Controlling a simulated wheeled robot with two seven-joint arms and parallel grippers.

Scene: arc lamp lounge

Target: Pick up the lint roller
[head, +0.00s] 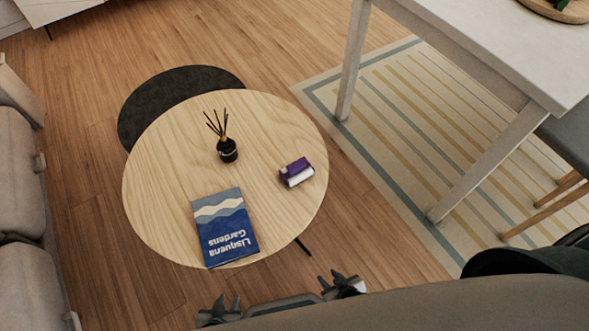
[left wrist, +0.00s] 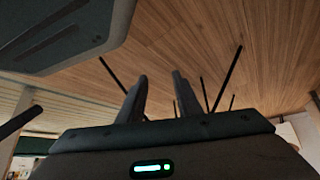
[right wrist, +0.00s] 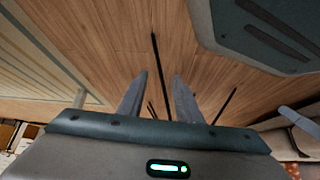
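The lint roller (head: 297,172), purple with a white roll, lies on the right part of a round light-wood table (head: 165,220) in the head view. My left gripper (head: 219,309) and right gripper (head: 342,285) are at the bottom of the head view, on the near side of the table and apart from the roller. In the left wrist view my left gripper (left wrist: 160,76) has its fingers apart with nothing between them. In the right wrist view my right gripper (right wrist: 161,76) is also open and empty. Neither wrist view shows the roller.
A black reed diffuser (head: 227,150) and a blue book (head: 224,228) are on the table. A dark round top (head: 150,98) shows behind it. A sofa (head: 25,215) is at left; a white table (head: 480,45) and striped rug (head: 400,125) are at right.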

